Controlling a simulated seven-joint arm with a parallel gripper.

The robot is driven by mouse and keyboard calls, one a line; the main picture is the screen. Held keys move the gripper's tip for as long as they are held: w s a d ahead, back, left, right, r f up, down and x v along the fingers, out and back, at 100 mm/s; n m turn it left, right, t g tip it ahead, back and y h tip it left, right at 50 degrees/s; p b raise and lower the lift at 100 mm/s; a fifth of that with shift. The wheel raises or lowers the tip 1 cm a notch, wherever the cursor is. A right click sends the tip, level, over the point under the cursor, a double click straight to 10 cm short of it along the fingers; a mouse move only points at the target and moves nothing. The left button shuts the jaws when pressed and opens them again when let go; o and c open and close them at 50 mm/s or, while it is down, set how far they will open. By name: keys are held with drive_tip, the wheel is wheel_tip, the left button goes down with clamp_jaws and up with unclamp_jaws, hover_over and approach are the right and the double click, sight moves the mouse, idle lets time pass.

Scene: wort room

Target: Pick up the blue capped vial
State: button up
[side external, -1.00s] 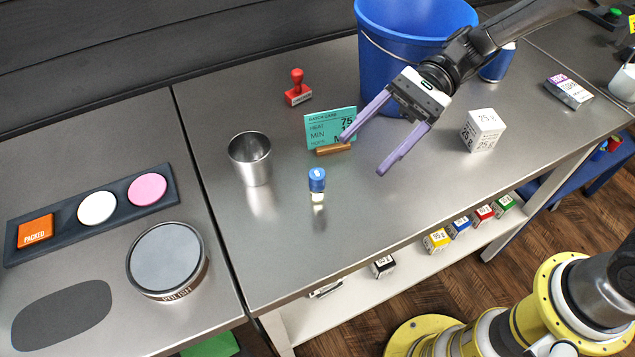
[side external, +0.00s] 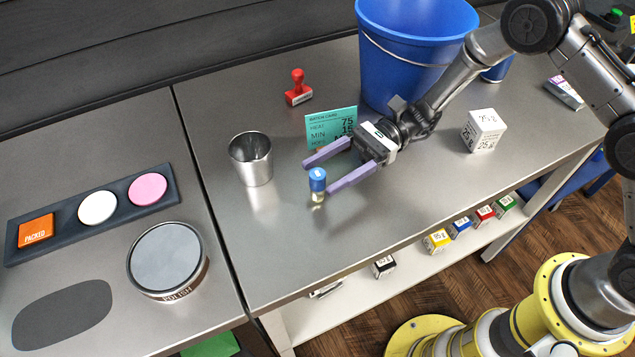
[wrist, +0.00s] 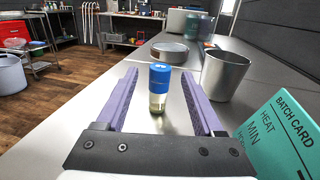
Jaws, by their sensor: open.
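The blue capped vial (side external: 317,184) stands upright on the steel bench, a clear body with pale contents under a blue cap. In the wrist view the vial (wrist: 159,88) is between the two purple fingers, near their tips, with a gap on each side. My gripper (side external: 316,175) is open and low over the bench, reaching in from the right. Its fingers point left, one on the far side and one on the near side of the vial. Nothing is held.
A steel cup (side external: 251,160) stands close by to the left. The teal batch card (side external: 331,122) is just behind my gripper. A blue bucket (side external: 415,60), red stamp (side external: 298,88) and white cube (side external: 484,131) stand farther off. The bench in front of the vial is clear.

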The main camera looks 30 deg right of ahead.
drive_tip(key=shift+s+a+r, duration=0.1)
drive_tip(key=shift+s+a, duration=0.05)
drive_tip(key=shift+a, duration=0.45)
drive_tip(key=shift+s+a+r, duration=0.1)
drive_tip(key=shift+a, duration=0.5)
clamp_jaws()
